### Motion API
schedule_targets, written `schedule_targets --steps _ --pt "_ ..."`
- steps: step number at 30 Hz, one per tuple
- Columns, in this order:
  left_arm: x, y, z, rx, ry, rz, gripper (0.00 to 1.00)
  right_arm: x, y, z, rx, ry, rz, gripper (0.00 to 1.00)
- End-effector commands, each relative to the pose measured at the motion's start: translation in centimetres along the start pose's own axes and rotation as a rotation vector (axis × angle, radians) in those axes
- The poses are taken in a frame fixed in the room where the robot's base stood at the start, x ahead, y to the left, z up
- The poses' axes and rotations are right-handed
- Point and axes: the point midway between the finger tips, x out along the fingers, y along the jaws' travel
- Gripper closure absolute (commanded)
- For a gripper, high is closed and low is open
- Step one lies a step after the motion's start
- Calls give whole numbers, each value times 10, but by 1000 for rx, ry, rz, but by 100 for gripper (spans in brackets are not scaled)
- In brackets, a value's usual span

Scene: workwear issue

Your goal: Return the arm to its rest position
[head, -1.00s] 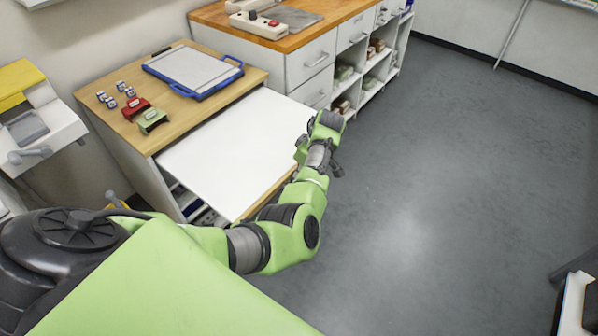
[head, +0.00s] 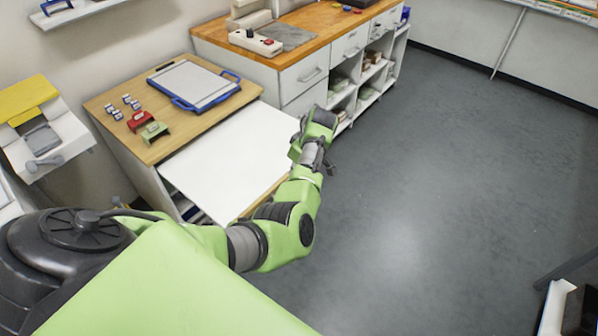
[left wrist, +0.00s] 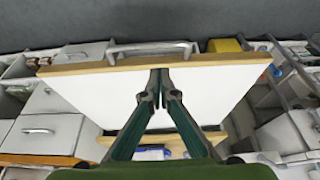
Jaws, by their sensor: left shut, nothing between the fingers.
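My left arm (head: 290,215) reaches in from the lower left, over the edge of a pulled-out white board (head: 235,150). The left gripper (head: 329,166) is small and partly hidden behind the wrist in the head view. In the left wrist view the left gripper (left wrist: 159,76) is shut with nothing between its fingers, in front of the white board (left wrist: 215,90). The board's wooden front edge and its handle (left wrist: 150,47) lie beyond the fingertips. My right gripper is not in view.
A white counter with drawers (head: 310,75) stands behind. Grey floor (head: 430,180) is clear on the right.

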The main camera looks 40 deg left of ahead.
Motion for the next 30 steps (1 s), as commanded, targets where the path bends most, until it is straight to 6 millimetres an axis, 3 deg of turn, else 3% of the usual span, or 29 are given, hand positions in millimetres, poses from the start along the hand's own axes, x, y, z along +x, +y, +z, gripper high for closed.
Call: schedule_targets --steps 7,10,14,16,21,23,26,30 --pt "-5 -1 -5 0 0 -1 100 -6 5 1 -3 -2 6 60" --pt "6 -4 1 33 3 1 100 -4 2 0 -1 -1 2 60" --pt "54 -20 27 205 19 22 100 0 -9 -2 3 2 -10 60" --pt "92 -37 52 355 25 43 100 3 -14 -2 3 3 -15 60" --pt "181 -100 123 729 15 106 100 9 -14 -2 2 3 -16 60" --pt "207 -128 148 845 3 129 100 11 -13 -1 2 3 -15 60" --pt "246 -181 188 1025 -22 165 100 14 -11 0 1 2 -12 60" --pt "286 -267 240 1247 -67 216 100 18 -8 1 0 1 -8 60"
